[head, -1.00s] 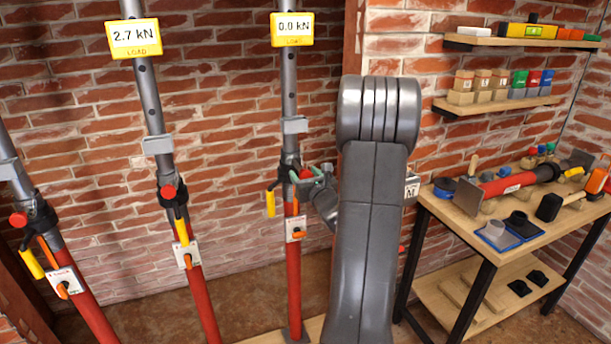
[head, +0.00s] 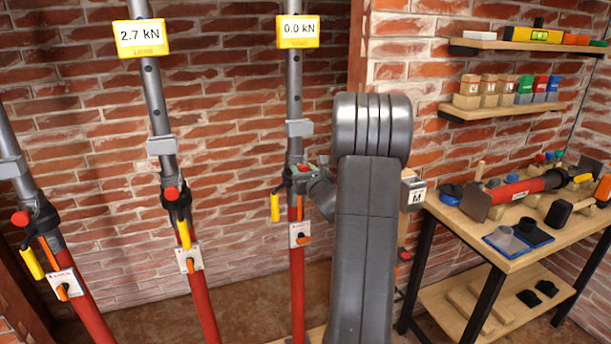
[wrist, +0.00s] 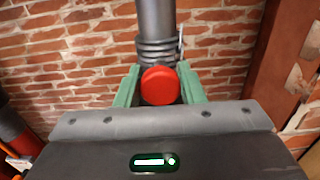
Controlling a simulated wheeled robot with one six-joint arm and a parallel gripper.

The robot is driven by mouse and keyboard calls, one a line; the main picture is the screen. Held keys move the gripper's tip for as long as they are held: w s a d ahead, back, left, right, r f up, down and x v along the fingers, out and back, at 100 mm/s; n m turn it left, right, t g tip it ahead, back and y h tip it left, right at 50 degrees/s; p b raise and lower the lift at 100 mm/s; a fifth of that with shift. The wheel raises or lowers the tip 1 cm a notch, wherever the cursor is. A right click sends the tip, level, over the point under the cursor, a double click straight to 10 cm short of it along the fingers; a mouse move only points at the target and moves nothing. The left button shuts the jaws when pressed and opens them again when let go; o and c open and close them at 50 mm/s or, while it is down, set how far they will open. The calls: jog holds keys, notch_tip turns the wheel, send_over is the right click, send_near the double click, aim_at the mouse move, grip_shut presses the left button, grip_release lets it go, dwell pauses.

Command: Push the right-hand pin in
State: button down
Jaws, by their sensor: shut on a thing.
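The right-hand prop (head: 294,95) is a grey tube above a red one, with a yellow load display (head: 298,31) reading 0.0 kN. The red round head of its pin (wrist: 160,86) shows in the wrist view, in front of the grey tube. My gripper (wrist: 160,72) is shut on the pin, one green finger on each side of its head. In the head view my gripper (head: 305,172) is at the prop's dark collar, and the pin is mostly hidden there. How deep the pin sits cannot be told.
The middle prop (head: 157,95) reads 2.7 kN and has a red pin head (head: 172,193). Another prop (head: 12,165) leans at the left. A yellow handle (head: 275,207) hangs beside the right-hand prop. A workbench (head: 470,222) with tools stands at the right.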

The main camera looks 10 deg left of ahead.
jog(key=shift+w+r, duration=0.1)
jog(key=shift+r, duration=0.05)
jog(key=c, duration=1.3)
grip_release()
jog(key=shift+o, duration=1.4)
jog(key=shift+w+a, duration=0.1)
jog(key=shift+a, duration=0.05)
jog(key=shift+s+d+f, duration=0.25)
jog(key=shift+s+d, duration=0.1)
jog(key=shift+s, duration=0.1)
jog(key=b+v, duration=0.3)
jog(key=v, duration=0.9)
jog(key=shift+s+d+r, duration=0.15)
jog(key=shift+s+d, duration=0.05)
jog(key=shift+s, duration=0.1)
